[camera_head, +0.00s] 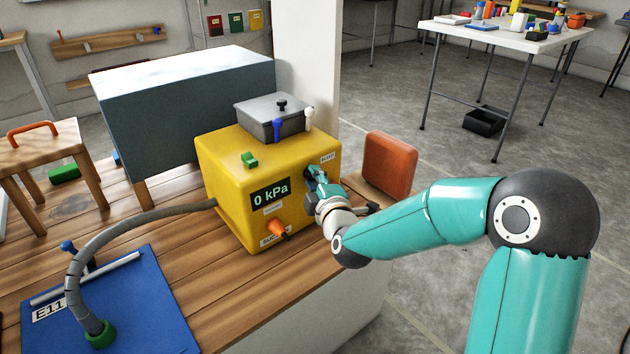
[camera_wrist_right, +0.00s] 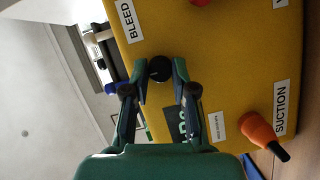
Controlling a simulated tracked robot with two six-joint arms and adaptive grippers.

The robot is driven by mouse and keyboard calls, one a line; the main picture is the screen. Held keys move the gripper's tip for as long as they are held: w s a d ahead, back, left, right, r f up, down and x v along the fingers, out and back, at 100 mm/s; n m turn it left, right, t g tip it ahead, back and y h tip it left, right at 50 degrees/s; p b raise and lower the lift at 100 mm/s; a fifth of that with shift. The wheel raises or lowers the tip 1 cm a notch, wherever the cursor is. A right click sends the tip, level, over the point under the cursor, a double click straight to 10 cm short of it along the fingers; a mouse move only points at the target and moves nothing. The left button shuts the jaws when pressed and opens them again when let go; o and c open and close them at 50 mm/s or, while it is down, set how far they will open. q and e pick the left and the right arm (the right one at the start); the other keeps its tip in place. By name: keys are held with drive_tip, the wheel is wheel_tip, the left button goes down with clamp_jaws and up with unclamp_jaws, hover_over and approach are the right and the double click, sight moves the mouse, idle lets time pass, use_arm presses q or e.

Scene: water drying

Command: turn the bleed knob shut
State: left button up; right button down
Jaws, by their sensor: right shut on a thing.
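The black bleed knob (camera_wrist_right: 160,68) is on the face of the yellow pump box (camera_head: 225,170), close to the BLEED label (camera_wrist_right: 126,21). My right gripper (camera_wrist_right: 160,76) is shut on this knob, one finger on each side of it. In the head view my right gripper (camera_head: 313,176) reaches the box face and mostly covers the knob. The display (camera_head: 270,195) on the box reads 0 kPa. My left gripper is in neither view.
An orange suction knob (camera_head: 278,230) sticks out low on the same face. A red-orange block (camera_head: 390,165) stands at the right. A grey hose (camera_head: 130,225) runs from the box to a blue panel (camera_head: 140,315) on the wooden bench.

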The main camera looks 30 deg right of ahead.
drive_tip(key=shift+a+f, duration=0.25)
drive_tip(key=shift+a, duration=0.05)
drive_tip(key=c, duration=1)
unclamp_jaws()
drive_tip(key=shift+o, duration=0.3)
drive_tip(key=shift+d+r, duration=0.1)
drive_tip(key=v, duration=0.7)
drive_tip(key=shift+s, duration=0.25)
